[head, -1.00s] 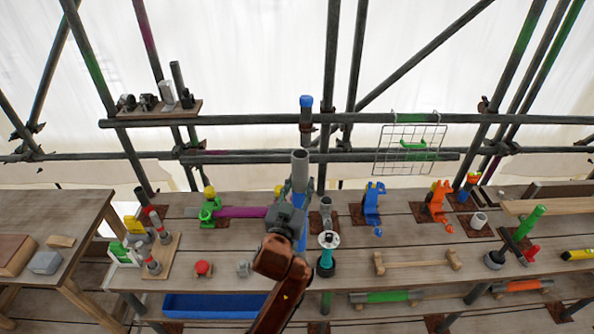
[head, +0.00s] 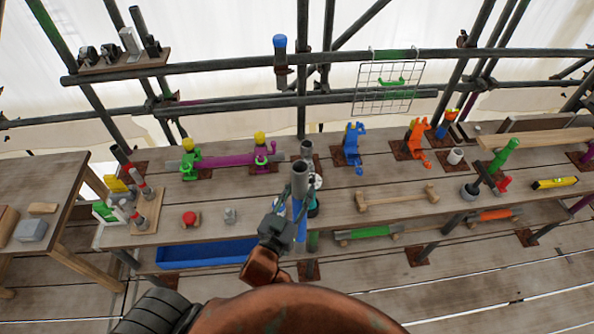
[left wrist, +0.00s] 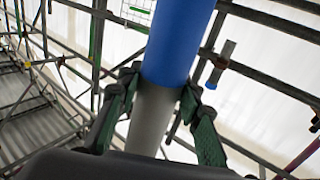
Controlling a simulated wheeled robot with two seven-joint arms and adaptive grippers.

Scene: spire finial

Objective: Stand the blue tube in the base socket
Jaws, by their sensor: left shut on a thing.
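The blue tube (head: 300,217) is upright in the head view, with a grey upper end (head: 299,172) and blue lower down. My left gripper (head: 298,194) is shut around it, in front of the workbench. In the left wrist view the fingers (left wrist: 160,92) close on the tube where its blue part (left wrist: 182,40) meets the grey part (left wrist: 150,122). A short grey upright socket (head: 306,148), possibly the base socket, stands on the bench behind the tube and is partly hidden by it. The tube's lower end is unclear. My right gripper is not in view.
A teal item with a white top (head: 317,182) is mostly hidden behind the tube. Blue clamps (head: 353,147) and orange clamps (head: 416,138) stand to the right. A wooden piece (head: 397,198) lies on the bench. A blue tray (head: 205,254) sits below the bench.

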